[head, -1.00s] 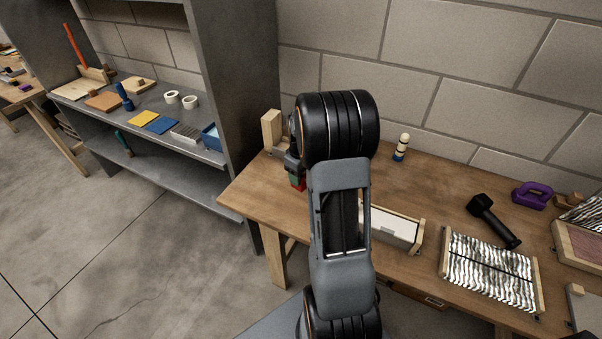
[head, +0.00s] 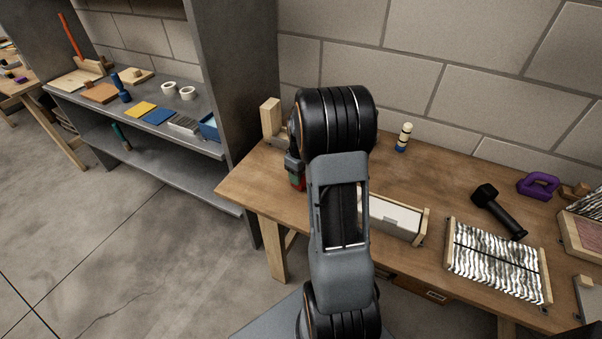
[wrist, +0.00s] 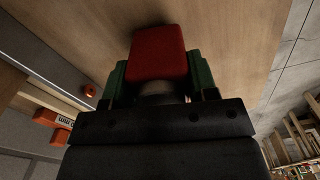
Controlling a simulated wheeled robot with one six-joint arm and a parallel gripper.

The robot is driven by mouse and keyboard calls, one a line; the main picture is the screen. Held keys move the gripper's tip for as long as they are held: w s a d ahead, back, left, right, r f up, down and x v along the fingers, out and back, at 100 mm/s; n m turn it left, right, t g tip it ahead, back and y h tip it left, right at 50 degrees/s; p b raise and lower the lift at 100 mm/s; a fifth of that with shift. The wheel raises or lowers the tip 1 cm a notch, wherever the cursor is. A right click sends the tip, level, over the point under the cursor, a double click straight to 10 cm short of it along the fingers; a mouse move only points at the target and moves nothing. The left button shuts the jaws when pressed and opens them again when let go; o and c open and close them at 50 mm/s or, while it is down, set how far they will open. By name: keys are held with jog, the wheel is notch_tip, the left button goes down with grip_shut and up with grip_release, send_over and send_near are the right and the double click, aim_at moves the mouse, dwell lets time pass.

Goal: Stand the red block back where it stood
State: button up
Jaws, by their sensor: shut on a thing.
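The red block (wrist: 158,54) is between the green finger pads of my gripper (wrist: 158,76) in the wrist view, and the gripper is shut on it. The wooden worktop (wrist: 230,35) fills the background behind the block. Whether the block touches the wood cannot be told. In the head view my gripper (head: 296,172) is at the left end of the workbench (head: 250,190), mostly hidden by my arm. Only a small patch of red and green shows there, beside a pale wooden upright piece (head: 270,122).
A grey shelf unit (head: 236,80) stands left of the bench. On the bench are a banded peg (head: 403,137), a white-topped box (head: 395,217), a black hammer-like tool (head: 497,210), a purple ring-handled object (head: 538,185) and a striped panel (head: 497,262). A block wall is behind.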

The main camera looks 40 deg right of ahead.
jog(key=shift+f+b, duration=0.4)
jog(key=shift+f, duration=0.2)
jog(key=o, duration=1.2)
jog(key=shift+r, duration=0.15)
notch_tip(320, 180, up, 14)
jog(key=shift+f, duration=0.2)
